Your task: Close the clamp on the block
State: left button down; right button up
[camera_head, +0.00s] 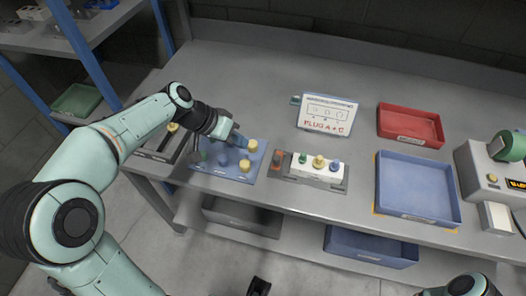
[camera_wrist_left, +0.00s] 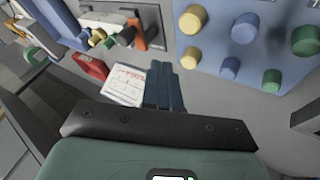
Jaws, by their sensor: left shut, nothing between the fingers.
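The white block (camera_head: 318,168) sits in a grey fixture (camera_head: 296,178) and carries a green, a yellow and a blue plug. The clamp with an orange-red part (camera_head: 277,159) is at the fixture's left end. In the left wrist view the orange clamp part (camera_wrist_left: 138,36) shows near the top, beside the block; I cannot tell whether it touches it. My left gripper (camera_head: 240,141) is shut and empty, above the back edge of the blue plug board, left of the clamp. Its blue fingers (camera_wrist_left: 162,70) are together in the wrist view. My right gripper is not seen.
The blue board (camera_head: 210,174) holds several yellow, blue and green plugs. A sign reading "PLUG A + C" (camera_head: 327,114) stands behind the fixture. A red tray (camera_head: 410,125), a blue tray (camera_head: 418,190) and a machine (camera_head: 490,170) are to the right. The table's back left is clear.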

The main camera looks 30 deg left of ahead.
aim_at(278, 157)
pick_arm(q)
jog(key=x, duration=0.4)
jog(key=shift+w+d+f, duration=0.1)
jog(key=shift+d+f, duration=0.05)
jog(key=shift+d, duration=0.55)
jog(key=shift+w+d+f, duration=0.1)
jog(key=shift+d, duration=0.65)
jog(key=shift+w+d+f, duration=0.15)
jog(key=shift+d, duration=0.55)
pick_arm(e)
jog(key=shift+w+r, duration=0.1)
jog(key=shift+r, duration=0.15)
pick_arm(q)
jog(key=shift+d+p, duration=0.1)
jog(key=shift+p, duration=0.25)
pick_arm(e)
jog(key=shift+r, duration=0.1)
